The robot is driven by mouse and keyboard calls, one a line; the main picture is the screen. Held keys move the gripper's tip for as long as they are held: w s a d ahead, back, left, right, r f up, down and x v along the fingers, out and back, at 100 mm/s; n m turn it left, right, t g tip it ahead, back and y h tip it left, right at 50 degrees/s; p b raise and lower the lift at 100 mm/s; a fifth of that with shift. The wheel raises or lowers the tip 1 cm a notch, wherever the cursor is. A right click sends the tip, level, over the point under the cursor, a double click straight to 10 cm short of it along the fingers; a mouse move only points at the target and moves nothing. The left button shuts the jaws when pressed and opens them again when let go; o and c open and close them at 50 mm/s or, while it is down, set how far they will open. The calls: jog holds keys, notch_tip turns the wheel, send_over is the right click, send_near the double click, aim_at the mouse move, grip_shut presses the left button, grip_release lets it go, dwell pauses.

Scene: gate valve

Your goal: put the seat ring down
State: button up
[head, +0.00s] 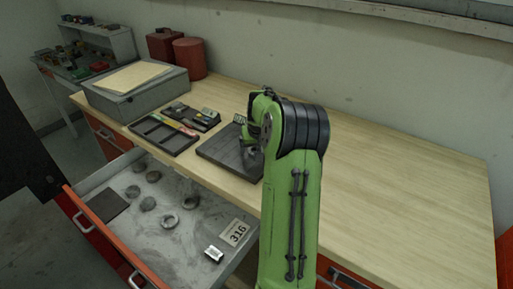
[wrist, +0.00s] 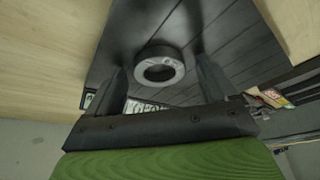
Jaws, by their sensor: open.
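The seat ring (wrist: 160,67) is a grey ring with a dark centre and some marks on its face. In the wrist view it lies on a dark slatted board (wrist: 232,44), between and just beyond the fingers of my gripper (wrist: 160,82). My gripper is open, with one finger to each side of the ring. In the head view the board (head: 222,152) lies on the workbench, and my arm hides part of it and most of my gripper. I cannot tell whether a finger touches the ring.
An open drawer (head: 165,232) holds several dark rings and a tag marked 316 (head: 234,232). A black tray (head: 163,134), a grey box (head: 137,95) and red canisters (head: 190,58) stand left on the bench. The bench's right side (head: 410,190) is clear.

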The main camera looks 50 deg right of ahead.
jog(key=shift+r, duration=0.15)
jog(key=p+v, duration=0.2)
jog(key=v, duration=1)
jog(key=a+r+n, duration=0.3)
jog(key=a+r, duration=0.1)
jog(key=a, duration=0.9)
jog(key=s+a+r+n+t+y, duration=0.15)
jog(key=s+a, duration=0.25)
jog(key=a, duration=0.5)
jog(key=s+a+n, duration=0.2)
jog(key=s+a, duration=0.2)
jog(key=a, duration=0.4)
jog(key=s+a+f+n+y, duration=0.1)
jog(key=s+a+f, duration=0.2)
jog(key=s, duration=0.4)
jog(key=shift+s+a+f, duration=0.4)
jog(key=shift+a, duration=0.5)
jog(key=shift+n+t+y, duration=0.25)
